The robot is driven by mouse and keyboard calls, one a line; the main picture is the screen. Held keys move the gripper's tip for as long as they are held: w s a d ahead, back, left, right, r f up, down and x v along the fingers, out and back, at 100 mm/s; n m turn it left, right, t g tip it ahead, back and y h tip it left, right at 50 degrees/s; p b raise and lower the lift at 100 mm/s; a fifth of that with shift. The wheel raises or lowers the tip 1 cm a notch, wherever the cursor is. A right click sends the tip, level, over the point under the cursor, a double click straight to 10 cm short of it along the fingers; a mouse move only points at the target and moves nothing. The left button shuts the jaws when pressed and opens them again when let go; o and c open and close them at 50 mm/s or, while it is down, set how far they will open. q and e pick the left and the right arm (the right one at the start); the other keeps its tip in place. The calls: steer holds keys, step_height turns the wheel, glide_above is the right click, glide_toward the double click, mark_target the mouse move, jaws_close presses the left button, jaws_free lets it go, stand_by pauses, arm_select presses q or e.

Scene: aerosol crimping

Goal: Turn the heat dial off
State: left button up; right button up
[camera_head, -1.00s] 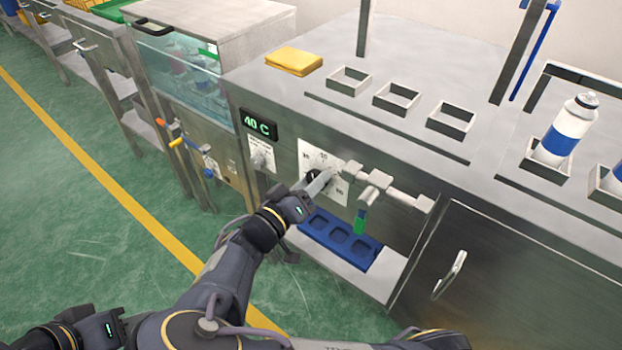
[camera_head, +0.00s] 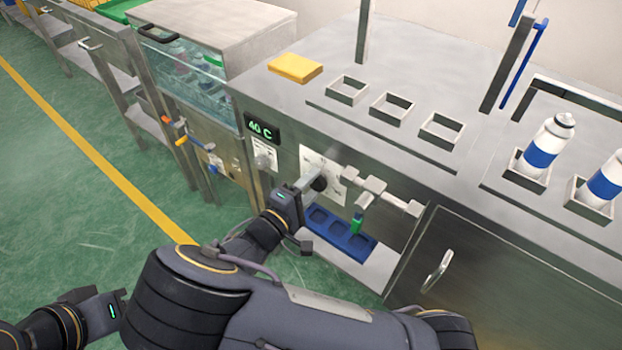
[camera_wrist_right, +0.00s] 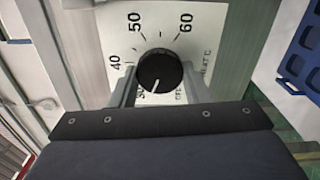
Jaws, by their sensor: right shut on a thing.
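The heat dial is a round black knob (camera_head: 320,184) on a white scale plate (camera_head: 337,189) on the front of the steel machine. In the right wrist view the knob (camera_wrist_right: 160,69) has its white mark pointing down and slightly left, between the 30 and the OFF lettering. My right gripper (camera_head: 312,182) is shut on the knob, with one finger on each side of it (camera_wrist_right: 157,84). A green display (camera_head: 262,131) reads 40 C. My left arm's wrist shows at the lower left; its fingers cannot be made out.
A blue tray (camera_head: 341,236) with recesses sits low, right of the dial, below a metal nozzle fitting (camera_head: 366,196). A cabinet handle (camera_head: 437,271) is further right.

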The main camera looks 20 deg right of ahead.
steer(key=n+p, duration=0.3)
steer(key=n, duration=0.2)
steer(key=shift+n, duration=0.3)
steer(key=shift+f+n+p, duration=0.15)
steer(key=shift+n+p, duration=1.1)
steer(key=shift+n, duration=0.85)
steer(key=o, duration=1)
steer(key=shift+c, duration=0.2)
steer(key=v, duration=0.7)
steer(key=shift+s+a, duration=0.3)
